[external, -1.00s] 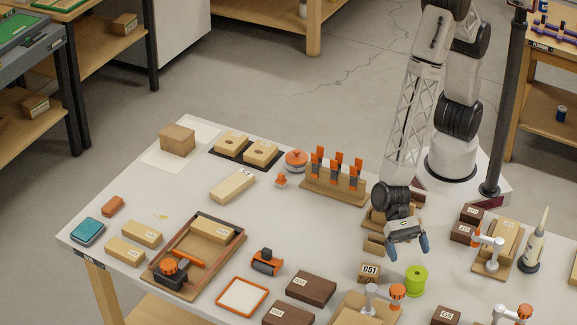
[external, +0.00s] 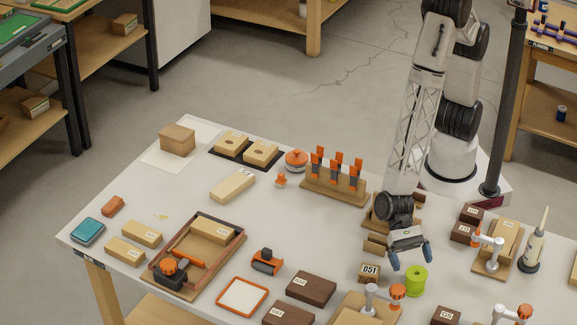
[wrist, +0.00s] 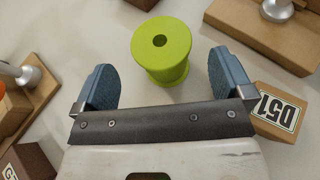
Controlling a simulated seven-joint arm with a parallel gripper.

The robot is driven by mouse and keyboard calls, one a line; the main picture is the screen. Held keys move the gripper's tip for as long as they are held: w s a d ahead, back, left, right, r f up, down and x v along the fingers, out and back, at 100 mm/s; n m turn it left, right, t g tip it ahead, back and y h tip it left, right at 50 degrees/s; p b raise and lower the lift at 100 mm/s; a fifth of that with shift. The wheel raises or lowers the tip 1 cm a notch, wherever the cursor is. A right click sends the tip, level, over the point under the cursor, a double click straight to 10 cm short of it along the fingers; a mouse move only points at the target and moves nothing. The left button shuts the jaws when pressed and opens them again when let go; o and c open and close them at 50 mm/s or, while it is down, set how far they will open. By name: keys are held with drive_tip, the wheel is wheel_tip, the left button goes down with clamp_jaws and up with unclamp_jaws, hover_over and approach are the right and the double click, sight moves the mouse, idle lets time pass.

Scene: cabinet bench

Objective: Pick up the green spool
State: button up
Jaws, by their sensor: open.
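The green spool (external: 416,281) stands upright on the white table at the right of the external view. In the wrist view the spool (wrist: 161,50) shows its top flange and centre hole, just beyond and between the fingertips. My gripper (external: 411,262) is open and empty, close behind the spool and above the table. In the wrist view my gripper's blue fingers (wrist: 166,78) are spread wide, one to each side of the spool's near end.
A block marked 051 (external: 369,273) sits left of the spool, close to one finger in the wrist view (wrist: 277,113). A clamp with an orange knob (external: 397,291) stands in front-left. Brown blocks (external: 446,316) and a white-tipped bottle (external: 535,245) stand to the right.

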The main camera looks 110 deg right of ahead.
sight(416, 270)
drive_tip(key=shift+x, duration=2.6)
drive_tip(key=shift+r, duration=0.1)
drive_tip(key=c, duration=1)
drive_tip(key=shift+r, duration=0.15)
drive_tip(key=shift+r, duration=4.85)
